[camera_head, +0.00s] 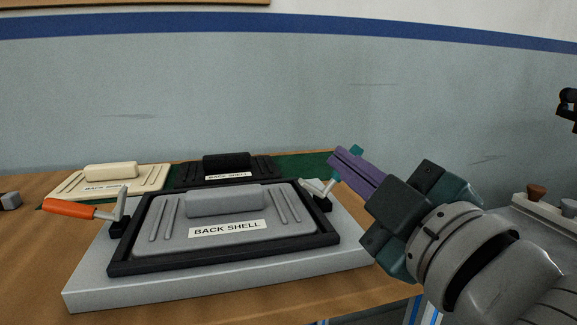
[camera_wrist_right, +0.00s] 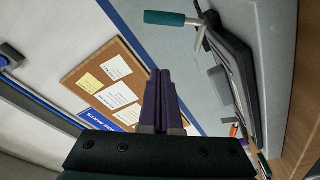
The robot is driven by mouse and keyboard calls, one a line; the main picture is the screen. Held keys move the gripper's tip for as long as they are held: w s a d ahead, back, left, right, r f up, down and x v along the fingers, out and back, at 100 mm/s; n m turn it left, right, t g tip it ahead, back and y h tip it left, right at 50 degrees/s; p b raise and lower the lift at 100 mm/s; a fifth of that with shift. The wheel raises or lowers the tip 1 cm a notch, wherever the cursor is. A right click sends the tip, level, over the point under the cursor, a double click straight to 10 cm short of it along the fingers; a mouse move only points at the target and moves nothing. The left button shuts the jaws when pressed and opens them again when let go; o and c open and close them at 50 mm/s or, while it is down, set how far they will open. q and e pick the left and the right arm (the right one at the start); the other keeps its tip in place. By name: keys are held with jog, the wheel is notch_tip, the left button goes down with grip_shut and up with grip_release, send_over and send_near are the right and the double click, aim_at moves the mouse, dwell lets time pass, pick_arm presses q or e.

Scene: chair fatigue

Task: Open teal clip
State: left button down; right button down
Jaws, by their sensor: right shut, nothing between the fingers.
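The teal clip's handle (camera_head: 357,151) shows just behind my right gripper's fingers, at the right side of the grey fixture (camera_head: 85,281). Its metal lever (camera_head: 317,187) rises from a black mount there. In the right wrist view the teal handle (camera_wrist_right: 178,18) sticks out at the top, beyond the fingertips and to their right. My right gripper (camera_head: 337,160) has purple fingers pressed together with nothing between them; they also show in the right wrist view (camera_wrist_right: 160,76). The fingers hide part of the handle in the head view; in the wrist view they look apart from it. My left gripper is not seen.
The fixture holds a grey back shell (camera_head: 190,237) in a black frame. An orange-handled clip (camera_head: 68,209) stands at its left. A cream shell (camera_head: 85,185) and a black shell (camera_head: 262,170) lie behind. A wall closes the back; a grey cabinet stands right.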

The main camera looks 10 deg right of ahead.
jog(key=w, duration=0.5)
jog(key=w+a, duration=0.1)
jog(key=w, duration=0.1)
jog(key=shift+w+r+b, duration=0.2)
jog(key=shift+r+b, duration=0.1)
jog(key=shift+b, duration=0.05)
jog(key=d+f, duration=0.2)
jog(key=shift+s+d, duration=0.35)
jog(key=shift+s, duration=0.05)
jog(key=shift+d+f, duration=0.2)
jog(key=shift+f, duration=0.05)
jog(key=shift+d+f+m, duration=0.2)
jog(key=shift+d+m, duration=0.3)
jog(key=shift+m, duration=0.5)
jog(key=shift+d+f+m, duration=0.2)
jog(key=shift+d+m, duration=0.3)
jog(key=shift+d+f, duration=0.3)
